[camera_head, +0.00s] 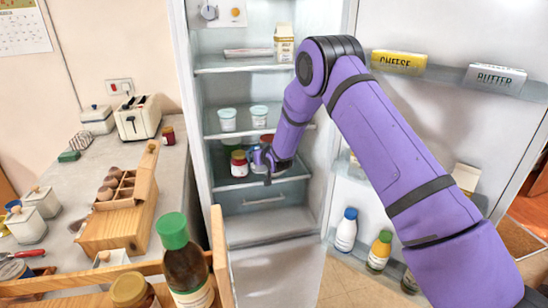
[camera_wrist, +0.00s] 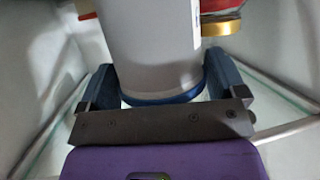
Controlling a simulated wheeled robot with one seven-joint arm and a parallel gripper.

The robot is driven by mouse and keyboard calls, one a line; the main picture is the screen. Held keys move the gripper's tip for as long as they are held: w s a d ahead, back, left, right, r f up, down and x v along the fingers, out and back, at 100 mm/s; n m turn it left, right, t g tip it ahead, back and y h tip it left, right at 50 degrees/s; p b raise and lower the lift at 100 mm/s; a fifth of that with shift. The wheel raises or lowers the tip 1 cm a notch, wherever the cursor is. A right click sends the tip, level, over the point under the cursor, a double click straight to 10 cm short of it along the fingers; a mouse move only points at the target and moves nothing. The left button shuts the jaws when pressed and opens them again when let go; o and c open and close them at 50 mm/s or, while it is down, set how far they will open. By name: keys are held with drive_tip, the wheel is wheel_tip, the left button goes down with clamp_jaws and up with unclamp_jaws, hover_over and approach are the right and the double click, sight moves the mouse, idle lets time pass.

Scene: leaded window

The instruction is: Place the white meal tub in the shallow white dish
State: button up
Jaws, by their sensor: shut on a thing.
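My gripper (camera_wrist: 162,85) is shut on a pale grey-white tub (camera_wrist: 155,45) with a dark blue rim, its blue fingers on either side of it. In the head view my gripper (camera_head: 264,163) is inside the open fridge, low by the lower shelf, and hides the held tub there. Two other white tubs with pale teal lids, a left one (camera_head: 227,122) and a right one (camera_head: 258,119), stand on the shelf above. I cannot make out the shallow white dish for certain in either view.
A red jar (camera_head: 239,166) stands just left of my gripper; a jar with a gold lid (camera_wrist: 221,27) shows close to the held tub. The fridge shelf (camera_head: 290,123) lies above. The open door (camera_head: 480,105) is at right, the counter (camera_head: 55,235) at left.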

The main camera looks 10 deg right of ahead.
drive_tip(key=w+d+f, duration=0.1)
drive_tip(key=d, duration=0.1)
drive_tip(key=d+f, duration=0.1)
drive_tip(key=d, duration=0.1)
drive_tip(key=w+d, duration=0.1)
drive_tip(key=d, duration=0.1)
drive_tip(key=shift+w+f, duration=0.3)
drive_tip(key=shift+f, duration=0.1)
drive_tip(key=shift+d+f, duration=0.15)
drive_tip(key=shift+f, duration=0.15)
drive_tip(key=shift+f, duration=0.1)
drive_tip(key=o, duration=1)
